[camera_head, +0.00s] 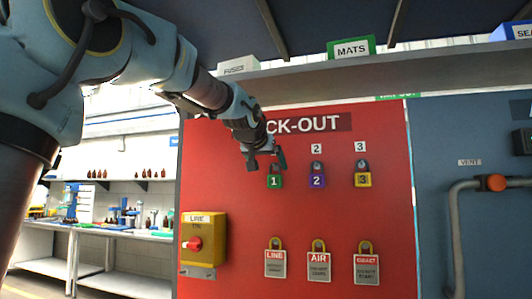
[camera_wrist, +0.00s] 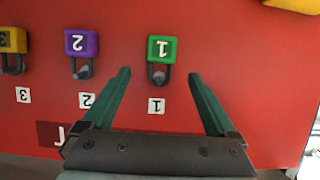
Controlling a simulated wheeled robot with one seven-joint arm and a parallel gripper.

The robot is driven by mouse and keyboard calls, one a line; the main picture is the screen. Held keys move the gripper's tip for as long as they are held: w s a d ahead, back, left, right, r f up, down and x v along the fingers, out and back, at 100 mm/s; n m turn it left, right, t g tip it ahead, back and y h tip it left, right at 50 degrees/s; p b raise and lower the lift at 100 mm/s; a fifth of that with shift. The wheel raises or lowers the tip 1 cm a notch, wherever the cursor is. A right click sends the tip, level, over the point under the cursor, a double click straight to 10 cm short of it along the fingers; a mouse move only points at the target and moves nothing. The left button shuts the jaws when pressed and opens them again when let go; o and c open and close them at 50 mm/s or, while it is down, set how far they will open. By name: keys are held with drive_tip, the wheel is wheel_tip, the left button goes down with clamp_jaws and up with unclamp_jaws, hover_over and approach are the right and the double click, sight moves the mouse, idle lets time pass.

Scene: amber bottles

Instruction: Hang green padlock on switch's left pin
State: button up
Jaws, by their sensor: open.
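The green padlock (camera_head: 275,181), marked 1, hangs on the red board below the LOCK-OUT sign. It shows upside down in the wrist view (camera_wrist: 161,49), its dark shackle on a peg. My gripper (camera_head: 266,163) is open and empty, just above the padlock in the head view. In the wrist view the padlock's shackle lies between the fingertips in the picture; contact cannot be told. The yellow switch (camera_head: 203,231) with a red knob is lower left on the board. A grey plate runs along its bottom; its pins are too small to make out.
A purple padlock (camera_head: 317,181) and a yellow padlock (camera_head: 363,180) hang to the right. LINE (camera_head: 275,264), AIR (camera_head: 319,266) and a third tag (camera_head: 367,269) hang below. A shelf (camera_head: 350,83) juts out above. The board between padlocks and tags is clear.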

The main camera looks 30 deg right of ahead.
sight(275, 175)
drive_tip(key=shift+p+x, duration=0.65)
drive_tip(key=shift+x, duration=1.9)
drive_tip(key=shift+c, duration=0.3)
clamp_jaws()
drive_tip(key=shift+r, duration=0.2)
drive_tip(key=shift+r+p, duration=0.4)
drive_tip(key=shift+a, duration=0.1)
drive_tip(key=s+a+b, duration=0.3)
drive_tip(key=s+a, duration=0.1)
drive_tip(key=s, duration=0.1)
drive_tip(key=shift+a, duration=0.35)
